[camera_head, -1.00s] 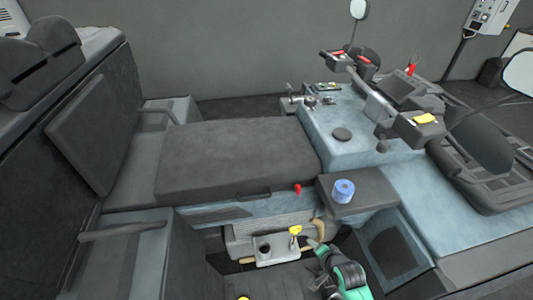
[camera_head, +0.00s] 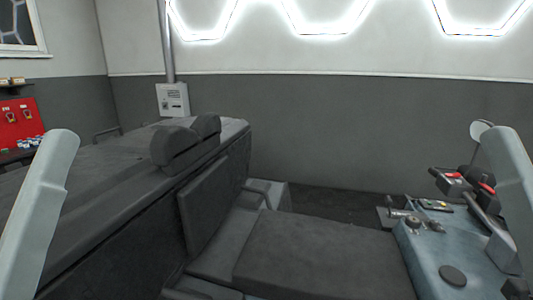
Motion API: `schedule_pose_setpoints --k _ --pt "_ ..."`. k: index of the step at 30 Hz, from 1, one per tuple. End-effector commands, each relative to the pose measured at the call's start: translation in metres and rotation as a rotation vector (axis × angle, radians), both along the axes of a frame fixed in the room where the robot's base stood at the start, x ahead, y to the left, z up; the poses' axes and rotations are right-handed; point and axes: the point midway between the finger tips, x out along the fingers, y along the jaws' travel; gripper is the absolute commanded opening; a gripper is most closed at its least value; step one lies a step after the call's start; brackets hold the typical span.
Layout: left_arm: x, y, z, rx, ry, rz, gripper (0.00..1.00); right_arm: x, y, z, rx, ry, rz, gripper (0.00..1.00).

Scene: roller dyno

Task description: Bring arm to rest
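A pale grey link of my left arm (camera_head: 38,220) stands raised and tilted at the left edge. A similar pale link of my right arm (camera_head: 515,195) stands at the right edge, in front of part of the handlebar. Neither gripper is in view, so I cannot see their fingers or whether they hold anything.
A dark grey vehicle with a padded seat (camera_head: 315,260) and a backrest (camera_head: 215,190) fills the lower middle. The blue-grey console (camera_head: 440,265) carries handlebars (camera_head: 455,185) at right. A grey box (camera_head: 173,100) hangs on the wall. A red tool panel (camera_head: 18,122) is at far left.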

Motion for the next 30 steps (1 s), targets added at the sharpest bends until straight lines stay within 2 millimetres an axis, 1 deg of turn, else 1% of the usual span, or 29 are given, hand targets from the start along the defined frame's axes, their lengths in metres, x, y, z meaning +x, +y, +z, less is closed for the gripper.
schedule_pose_setpoints --k 1,2,3,5,6,8,9,11,12,15,18,21,26,29,30 --pt "-0.001 0.0 0.062 0.0 -0.006 0.0 1.0 0.0 0.0 0.06 0.001 -0.001 -0.001 0.49" --pt "-0.001 0.0 0.076 0.0 -0.006 0.0 1.0 0.0 0.0 0.074 0.001 -0.001 0.0 0.49" --pt "-0.001 0.0 0.095 0.0 -0.005 0.0 1.0 0.0 0.0 0.093 0.001 0.0 0.0 0.49" --pt "-0.001 0.0 0.124 0.0 -0.004 0.0 1.0 0.001 -0.001 0.122 0.001 0.001 0.0 0.49" --pt "-0.001 0.0 0.143 0.0 -0.004 0.0 1.0 0.001 -0.001 0.141 0.002 0.002 0.001 0.49" --pt "0.0 0.0 0.171 0.0 -0.003 0.0 1.0 0.001 -0.001 0.169 0.002 0.002 0.001 0.49" --pt "0.0 0.0 0.19 0.0 -0.003 0.0 1.0 0.001 -0.001 0.188 0.002 0.002 0.001 0.49" --pt "0.0 0.0 0.219 0.0 -0.003 0.0 1.0 0.002 -0.001 0.217 0.002 0.003 0.001 0.49" --pt "0.0 0.0 0.237 0.0 -0.003 0.0 1.0 0.002 -0.001 0.235 0.002 0.003 0.001 0.49" --pt "0.0 0.0 0.277 0.0 -0.003 0.0 1.0 0.002 -0.001 0.275 0.003 0.004 0.002 0.49" --pt "0.0 0.0 0.302 0.0 -0.003 0.0 1.0 0.002 -0.001 0.299 0.003 0.005 0.001 0.49" --pt "0.0 0.0 0.312 0.0 -0.003 0.0 1.0 0.002 -0.001 0.31 0.003 0.005 0.001 0.49" --pt "0.0 0.0 0.31 0.0 -0.002 0.0 1.0 0.002 -0.001 0.307 0.003 0.005 0.001 0.49" --pt "0.0 0.0 0.3 0.0 -0.002 0.0 1.0 0.002 -0.001 0.298 0.003 0.005 0.001 0.49" --pt "0.0 0.0 0.293 0.0 -0.002 0.0 1.0 0.002 -0.001 0.29 0.003 0.005 0.001 0.49"
